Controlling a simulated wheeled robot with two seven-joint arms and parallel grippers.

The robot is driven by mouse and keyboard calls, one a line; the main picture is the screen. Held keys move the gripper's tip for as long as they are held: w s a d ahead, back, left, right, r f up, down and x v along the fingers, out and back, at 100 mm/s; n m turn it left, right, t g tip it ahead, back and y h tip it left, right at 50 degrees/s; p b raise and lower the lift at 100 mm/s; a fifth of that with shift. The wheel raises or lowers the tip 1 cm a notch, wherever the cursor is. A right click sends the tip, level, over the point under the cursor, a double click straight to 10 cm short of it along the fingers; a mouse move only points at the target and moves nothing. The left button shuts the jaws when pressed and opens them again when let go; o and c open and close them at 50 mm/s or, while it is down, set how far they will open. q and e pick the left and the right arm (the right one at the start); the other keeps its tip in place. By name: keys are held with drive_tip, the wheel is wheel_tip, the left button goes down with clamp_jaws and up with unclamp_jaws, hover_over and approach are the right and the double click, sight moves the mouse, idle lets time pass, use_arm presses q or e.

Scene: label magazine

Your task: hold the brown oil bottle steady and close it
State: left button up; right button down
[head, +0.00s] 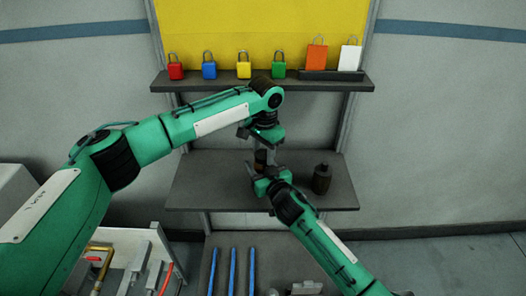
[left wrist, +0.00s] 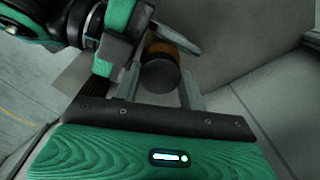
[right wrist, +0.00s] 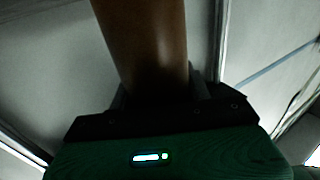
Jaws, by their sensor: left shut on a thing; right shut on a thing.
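The brown oil bottle (head: 260,157) is upright above the middle shelf, between my two grippers. My right gripper (head: 256,171) is shut on its body; the brown body (right wrist: 145,45) fills the space between the fingers in the right wrist view. My left gripper (head: 262,145) comes from above and is shut on the dark round cap (left wrist: 160,77). In the left wrist view the brown bottle (left wrist: 170,48) shows just beyond the cap, in line with it. I cannot tell whether the cap is seated on the neck.
A dark bottle (head: 322,180) stands on the right of the middle shelf (head: 205,188). The upper shelf (head: 225,84) holds several coloured padlocks and tags. Blue rods (head: 231,272) lie on the lower surface. The middle shelf's left part is clear.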

use_arm(q)
drive_tip(key=m, duration=0.6)
drive_tip(key=shift+w+a, duration=0.2)
drive_tip(key=shift+a, duration=0.05)
drive_tip(key=o, duration=1.1)
drive_tip(key=shift+d, duration=0.1)
drive_tip(key=shift+s+d, duration=0.15)
drive_tip(key=shift+r, duration=0.1)
drive_tip(key=shift+s+r, duration=0.1)
drive_tip(key=shift+r, duration=2.1)
drive_tip(key=shift+c, duration=0.5)
